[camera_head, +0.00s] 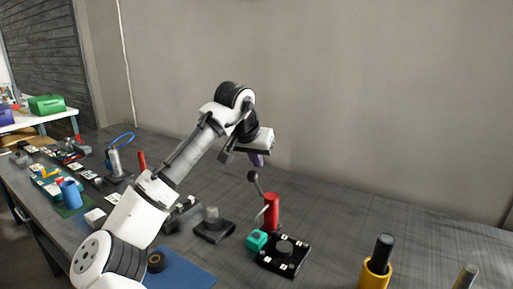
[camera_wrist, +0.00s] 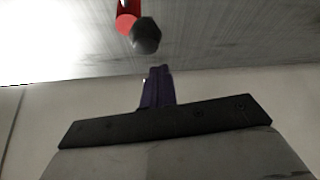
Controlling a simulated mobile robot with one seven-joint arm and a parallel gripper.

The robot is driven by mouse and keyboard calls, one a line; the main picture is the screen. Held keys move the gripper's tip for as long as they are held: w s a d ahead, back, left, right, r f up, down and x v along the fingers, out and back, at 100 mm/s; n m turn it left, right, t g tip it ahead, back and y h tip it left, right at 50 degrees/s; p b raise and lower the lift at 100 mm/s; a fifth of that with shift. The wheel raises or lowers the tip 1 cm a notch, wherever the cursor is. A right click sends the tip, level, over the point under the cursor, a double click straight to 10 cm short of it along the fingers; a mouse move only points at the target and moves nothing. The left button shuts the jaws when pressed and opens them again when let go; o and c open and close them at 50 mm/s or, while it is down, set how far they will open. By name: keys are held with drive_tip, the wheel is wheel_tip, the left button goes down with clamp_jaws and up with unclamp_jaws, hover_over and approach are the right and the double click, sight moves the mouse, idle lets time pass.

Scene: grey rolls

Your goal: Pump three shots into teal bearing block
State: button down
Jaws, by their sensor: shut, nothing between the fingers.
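The teal bearing block (camera_head: 257,240) sits on the dark workbench at the left edge of a black plate (camera_head: 283,256) with white labels. A red upright pump body (camera_head: 271,210) stands just behind it, with a thin lever ending in a dark knob (camera_head: 253,176). In the wrist view the dark knob (camera_wrist: 146,36) shows close up, with part of the red body (camera_wrist: 127,17) behind it. My gripper (camera_head: 257,160) is above the knob and apart from it. Its purple fingers (camera_wrist: 157,88) are together with nothing between them. The block is not visible in the wrist view.
A yellow cup with a black-handled tool (camera_head: 376,275) stands at the front right. A grey post on a black base (camera_head: 213,226) and a blue mat (camera_head: 185,271) lie left of the block. The bench's right rear is clear up to the wall.

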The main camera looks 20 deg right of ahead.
drive_tip(key=shift+s+a+f, duration=0.15)
drive_tip(key=shift+s+a, duration=0.5)
drive_tip(key=shift+s, duration=0.2)
drive_tip(key=shift+a+f, duration=0.1)
drive_tip(key=shift+f, duration=0.05)
